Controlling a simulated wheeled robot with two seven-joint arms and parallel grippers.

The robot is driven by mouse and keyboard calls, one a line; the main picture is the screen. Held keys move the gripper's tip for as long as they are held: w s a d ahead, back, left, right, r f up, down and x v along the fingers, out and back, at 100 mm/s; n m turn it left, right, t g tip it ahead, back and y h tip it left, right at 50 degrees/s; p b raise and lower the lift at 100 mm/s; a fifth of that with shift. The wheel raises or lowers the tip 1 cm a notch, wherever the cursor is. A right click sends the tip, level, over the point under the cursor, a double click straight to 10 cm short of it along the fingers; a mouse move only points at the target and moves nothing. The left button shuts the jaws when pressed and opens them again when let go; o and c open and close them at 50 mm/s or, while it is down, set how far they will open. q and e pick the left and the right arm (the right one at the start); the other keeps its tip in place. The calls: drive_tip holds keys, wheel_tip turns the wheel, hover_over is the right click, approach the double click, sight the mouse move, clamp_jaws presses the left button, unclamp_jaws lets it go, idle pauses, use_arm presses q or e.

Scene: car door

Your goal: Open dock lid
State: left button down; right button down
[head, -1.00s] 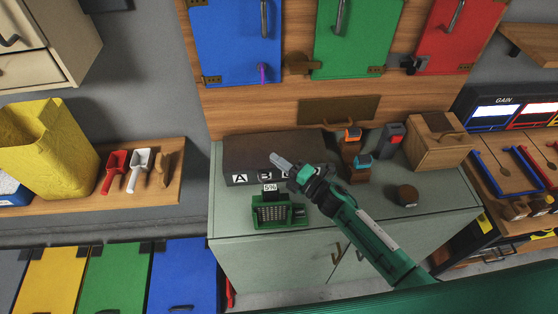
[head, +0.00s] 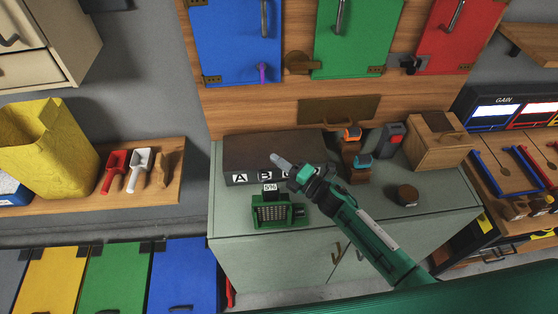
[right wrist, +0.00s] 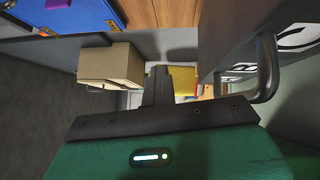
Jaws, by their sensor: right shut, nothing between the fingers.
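A long dark box (head: 265,150) with white letter plates A and B on its front stands at the back left of the grey-green counter. I take it for the dock; its top looks closed. A further plate is partly hidden behind my right gripper. My right gripper (head: 279,160) is shut and empty in front of the box, its tip overlapping the box's front in the head view. I cannot tell whether it touches. In the right wrist view the shut fingers (right wrist: 158,86) point past a lettered dark face with a metal bar handle (right wrist: 268,70). My left gripper is not in view.
A wooden box (head: 437,143), orange and blue-topped tools and a brown round piece (head: 407,195) stand to the right. Blue, green and red doors hang above.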

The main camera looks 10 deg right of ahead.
idle(0.5)
drive_tip(key=c, duration=1.8)
unclamp_jaws()
drive_tip(key=shift+o, duration=0.2)
drive_tip(key=b+v, duration=0.4)
drive_tip(key=v, duration=0.9)
drive_tip(key=shift+s+d, duration=0.25)
drive_tip(key=shift+d, duration=0.1)
